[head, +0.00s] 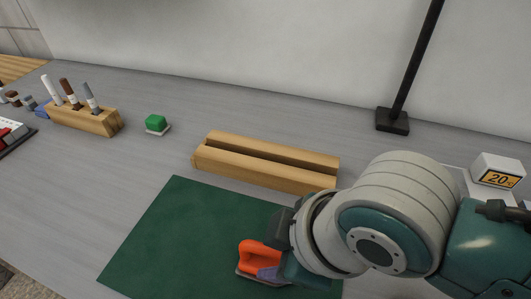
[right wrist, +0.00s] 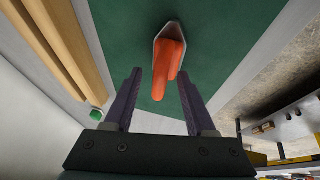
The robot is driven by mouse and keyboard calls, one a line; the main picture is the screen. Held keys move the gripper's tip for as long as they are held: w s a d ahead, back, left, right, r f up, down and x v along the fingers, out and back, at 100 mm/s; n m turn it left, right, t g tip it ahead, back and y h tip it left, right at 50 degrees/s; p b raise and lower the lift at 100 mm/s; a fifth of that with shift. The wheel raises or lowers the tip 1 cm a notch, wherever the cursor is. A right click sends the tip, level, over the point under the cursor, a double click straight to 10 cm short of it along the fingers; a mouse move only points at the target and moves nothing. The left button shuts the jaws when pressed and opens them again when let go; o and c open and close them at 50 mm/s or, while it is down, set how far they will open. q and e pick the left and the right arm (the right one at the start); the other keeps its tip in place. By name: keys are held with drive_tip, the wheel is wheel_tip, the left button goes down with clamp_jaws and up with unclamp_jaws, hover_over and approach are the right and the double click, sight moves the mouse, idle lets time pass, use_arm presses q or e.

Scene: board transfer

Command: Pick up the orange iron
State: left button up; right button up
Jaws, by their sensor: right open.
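The orange iron (head: 255,253) sits on the green mat (head: 170,235) near its front edge, with a pale flat base under its orange body. My right gripper (head: 273,272) is right at the iron's right side and partly covers it in the head view. In the right wrist view, the iron (right wrist: 170,52) lies ahead, and its orange handle reaches between the two spread fingertips of my right gripper (right wrist: 160,74). The fingers are open, with a gap visible on both sides of the handle. My left gripper is not in view.
A grooved wooden block (head: 265,173) lies behind the mat. A green block on a small pale base (head: 156,124) and a wooden pen holder (head: 90,119) stand at the left. A black post (head: 393,121) and a white "20" block (head: 497,171) stand at the right.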

drive_tip(key=shift+w+a+f, duration=0.1)
drive_tip(key=shift+a+f, duration=0.05)
drive_tip(key=shift+f, duration=0.25)
clamp_jaws()
idle(1.2)
